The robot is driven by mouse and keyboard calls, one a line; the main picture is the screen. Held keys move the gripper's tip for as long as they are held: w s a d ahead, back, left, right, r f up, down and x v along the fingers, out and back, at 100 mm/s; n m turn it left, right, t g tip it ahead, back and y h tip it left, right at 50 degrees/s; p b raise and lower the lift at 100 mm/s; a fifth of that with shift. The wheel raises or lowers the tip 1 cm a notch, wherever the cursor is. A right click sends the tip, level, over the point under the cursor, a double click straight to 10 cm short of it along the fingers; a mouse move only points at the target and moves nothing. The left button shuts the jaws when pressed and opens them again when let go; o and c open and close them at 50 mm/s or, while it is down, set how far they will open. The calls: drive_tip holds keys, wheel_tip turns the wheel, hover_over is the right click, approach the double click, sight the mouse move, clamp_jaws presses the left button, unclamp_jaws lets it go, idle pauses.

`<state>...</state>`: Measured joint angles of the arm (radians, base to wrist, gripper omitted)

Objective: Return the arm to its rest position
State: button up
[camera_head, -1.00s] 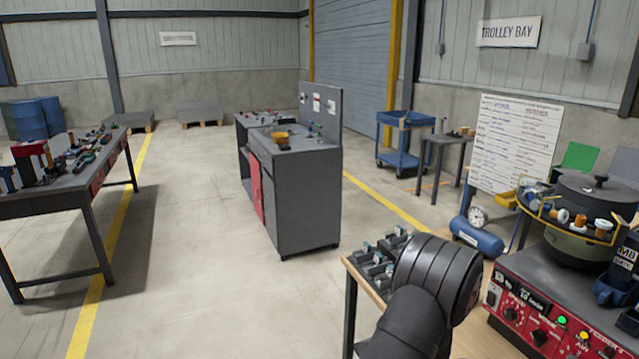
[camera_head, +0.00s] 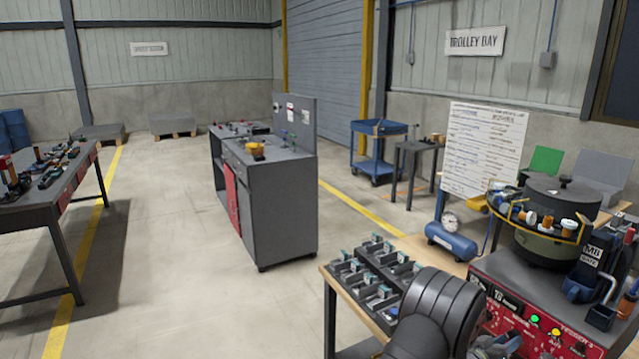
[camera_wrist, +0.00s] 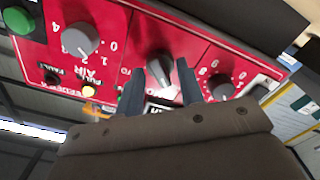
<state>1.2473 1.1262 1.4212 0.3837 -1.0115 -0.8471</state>
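My gripper (camera_wrist: 160,72) shows in the wrist view with its two dark fingers apart and nothing held between them. Behind the fingers is the red control panel (camera_wrist: 120,45) of the feeder, with a dark knob (camera_wrist: 159,66) seen through the gap. I cannot tell for certain whether the fingertips touch the panel. In the head view my dark arm rises from the bottom edge, in front of the bench, and the gripper's fingers cannot be made out there. The red panel (camera_head: 515,322) also shows in the head view, partly behind my arm.
The bowl feeder (camera_head: 548,245) stands above the panel at the right. A tray of small parts (camera_head: 345,285) lies on the wooden bench left of my arm. A blue air tank (camera_head: 452,240) is behind it. A grey workstation (camera_head: 275,215) stands beyond, with open floor around it.

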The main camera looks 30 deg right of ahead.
drive_tip(key=m, duration=0.6)
drive_tip(key=a, duration=1)
